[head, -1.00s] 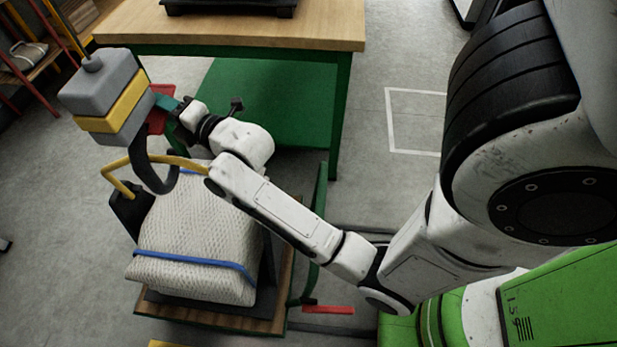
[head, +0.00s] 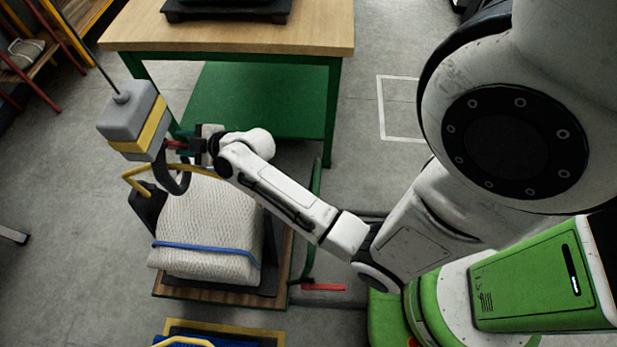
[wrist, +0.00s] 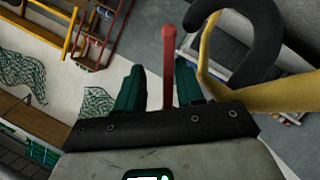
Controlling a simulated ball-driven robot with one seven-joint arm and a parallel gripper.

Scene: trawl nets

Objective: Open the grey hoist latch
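The hoist block (head: 125,118) is grey with a yellow band and hangs from a cable, with a dark hook (head: 178,184) below it. The hook is at the yellow handle (head: 133,178) over the net bundle (head: 208,222). A red lever (wrist: 168,60) with a rounded end, seemingly the hoist's latch, shows in the wrist view. It also shows beside the block in the head view (head: 174,145). My gripper (wrist: 160,88) has its teal fingers apart, with the lever between them, nearer the right finger. A clear gap shows on the left; contact on the right is unclear.
The white bundle has a blue strap and sits on a low wooden-decked cart (head: 225,296). A wooden-topped table with green legs (head: 225,37) stands behind. A red and yellow rack (head: 70,30) is at the upper left. Grey floor (head: 70,240) at left is mostly clear.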

